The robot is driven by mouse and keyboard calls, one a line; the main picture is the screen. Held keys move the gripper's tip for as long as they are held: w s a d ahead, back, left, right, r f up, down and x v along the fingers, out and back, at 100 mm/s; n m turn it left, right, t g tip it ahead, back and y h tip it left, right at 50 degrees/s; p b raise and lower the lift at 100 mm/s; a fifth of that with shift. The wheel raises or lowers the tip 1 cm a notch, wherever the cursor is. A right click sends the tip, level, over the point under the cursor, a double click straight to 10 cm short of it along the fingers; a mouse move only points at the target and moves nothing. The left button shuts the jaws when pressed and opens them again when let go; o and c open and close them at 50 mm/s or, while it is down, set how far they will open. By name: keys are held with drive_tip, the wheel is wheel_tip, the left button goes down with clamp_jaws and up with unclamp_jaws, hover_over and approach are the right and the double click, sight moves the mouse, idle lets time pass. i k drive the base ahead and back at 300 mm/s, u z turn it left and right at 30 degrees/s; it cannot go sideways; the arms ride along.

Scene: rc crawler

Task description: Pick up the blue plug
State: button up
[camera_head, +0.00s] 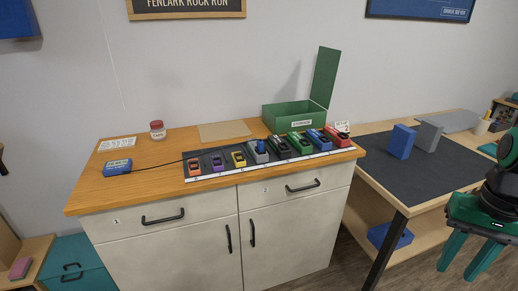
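A small blue piece (261,146), which looks like the blue plug, sits at the grey car (257,155) in the row of toy cars on the wooden cabinet. A thin dark cable runs from that area left to a blue box (117,167) with a label. The plug is too small to tell whether it is inserted in the car or resting on it. My gripper (459,272) is at the lower right, fingers pointing down and apart, with nothing between them. It is far from the plug, in front of the dark-topped table.
Several toy cars stand close together on a dark strip (215,172). Behind them is an open green box (292,114) with a raised lid. A red-lidded jar (157,130) stands at the left. Blue (400,142) and grey (428,136) blocks stand on the right table (385,172).

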sight(260, 145)
drive_tip(key=u, duration=0.05)
drive_tip(key=i, duration=1)
drive_tip(key=z, duration=0.05)
